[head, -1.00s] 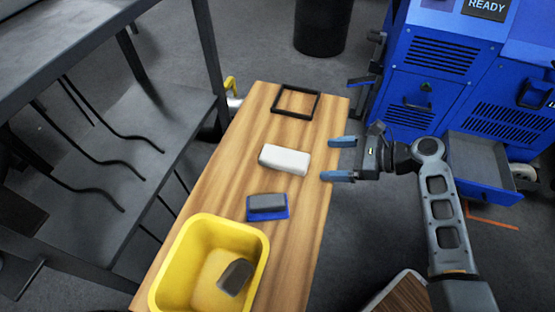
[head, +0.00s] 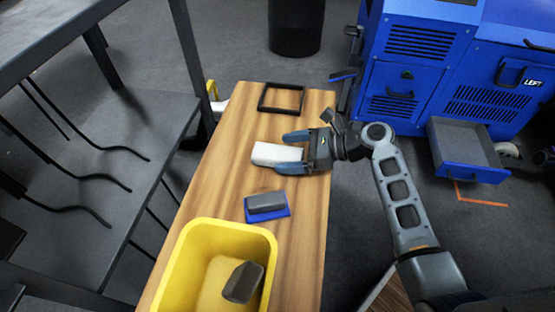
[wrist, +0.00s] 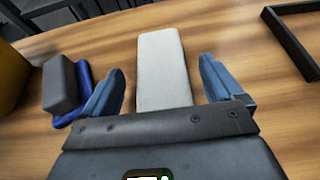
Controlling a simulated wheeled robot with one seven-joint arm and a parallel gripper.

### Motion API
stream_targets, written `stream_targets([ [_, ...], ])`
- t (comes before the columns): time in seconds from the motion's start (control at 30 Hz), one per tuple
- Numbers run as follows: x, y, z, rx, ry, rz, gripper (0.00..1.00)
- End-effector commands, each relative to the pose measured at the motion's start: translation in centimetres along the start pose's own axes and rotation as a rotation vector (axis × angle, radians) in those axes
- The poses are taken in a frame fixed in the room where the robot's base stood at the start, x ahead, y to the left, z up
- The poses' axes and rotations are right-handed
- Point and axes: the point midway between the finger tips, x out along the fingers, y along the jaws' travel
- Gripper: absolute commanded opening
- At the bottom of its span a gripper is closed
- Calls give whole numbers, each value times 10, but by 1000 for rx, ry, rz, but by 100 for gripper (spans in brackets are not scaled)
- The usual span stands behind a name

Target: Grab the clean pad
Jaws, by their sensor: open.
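The clean pad is a white block (head: 276,154) lying on the wooden bench top, and it shows in the middle of the wrist view (wrist: 163,70). My gripper (head: 288,152) is open, with its blue fingers on either side of the pad's near end. In the wrist view the open fingers (wrist: 160,85) stand apart from the pad, with a gap on each side. The pad's nearest end is hidden behind the gripper body.
A grey pad (head: 266,202) rests on a blue plate (head: 283,213). A yellow bin (head: 172,262) holds another dark grey pad (head: 243,283). A black square frame (head: 282,111) lies at the bench's far end. A blue cabinet with an open drawer (head: 466,172) stands right.

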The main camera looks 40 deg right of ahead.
Motion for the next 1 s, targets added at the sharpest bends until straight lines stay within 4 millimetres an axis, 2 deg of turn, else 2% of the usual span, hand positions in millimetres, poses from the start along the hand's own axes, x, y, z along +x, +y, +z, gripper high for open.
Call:
stream_targets([
  [0.03, 10, 0, -2, -2, -2, 2, 94],
  [0.1, 17, 0, -1, -2, -1, 2, 94],
  [0.37, 18, 0, 1, -1, 1, 1, 93],
  [0.9, 18, 0, 1, -1, 1, 1, 41],
  [1.0, 18, 0, 1, -1, 1, 1, 37],
])
